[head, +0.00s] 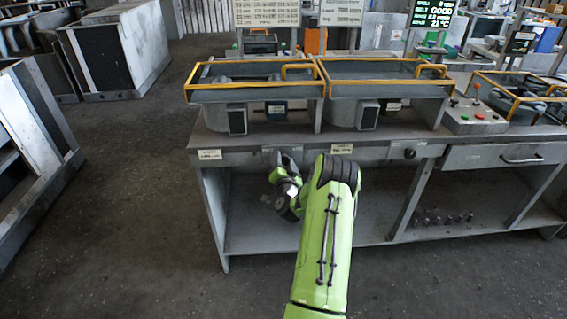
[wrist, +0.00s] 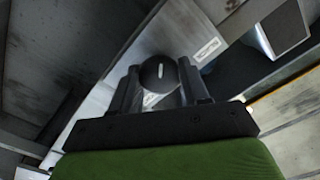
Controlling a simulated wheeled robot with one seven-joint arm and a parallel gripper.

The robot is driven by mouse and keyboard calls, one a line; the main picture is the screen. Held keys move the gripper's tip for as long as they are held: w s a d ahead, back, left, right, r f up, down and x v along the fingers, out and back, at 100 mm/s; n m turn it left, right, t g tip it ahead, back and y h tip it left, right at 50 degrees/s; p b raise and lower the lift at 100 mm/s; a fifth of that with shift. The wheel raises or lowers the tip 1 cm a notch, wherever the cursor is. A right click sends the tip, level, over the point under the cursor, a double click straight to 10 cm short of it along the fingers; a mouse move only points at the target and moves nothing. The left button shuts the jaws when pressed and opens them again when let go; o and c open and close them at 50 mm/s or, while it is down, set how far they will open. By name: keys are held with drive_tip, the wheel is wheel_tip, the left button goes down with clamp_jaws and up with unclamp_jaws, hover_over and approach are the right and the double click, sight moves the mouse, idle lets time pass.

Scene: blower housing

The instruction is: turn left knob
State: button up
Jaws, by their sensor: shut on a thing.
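The left knob (wrist: 158,74) is a dark round knob with a pale line mark on its face, in the wrist view. It sits between the two black fingers of my gripper (wrist: 159,80), which is shut on it. The pale mark points nearly straight up in that picture. In the head view my gripper (head: 284,162) is at the bench's front panel, left of my green arm. The left knob cannot be made out there behind it.
Another dark knob (head: 410,153) is farther right on the front panel of the grey bench (head: 376,148). Two trays with yellow rails, left (head: 255,93) and right (head: 385,90), stand on top. A drawer handle (head: 521,160) sticks out at right.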

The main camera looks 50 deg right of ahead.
drive_tip(key=shift+d+r+m, duration=0.15)
drive_tip(key=shift+r+m, duration=0.1)
drive_tip(key=shift+m, duration=0.25)
drive_tip(key=o, duration=1.1)
drive_tip(key=shift+f, duration=0.1)
drive_tip(key=shift+c, duration=0.2)
drive_tip(key=shift+f, duration=0.1)
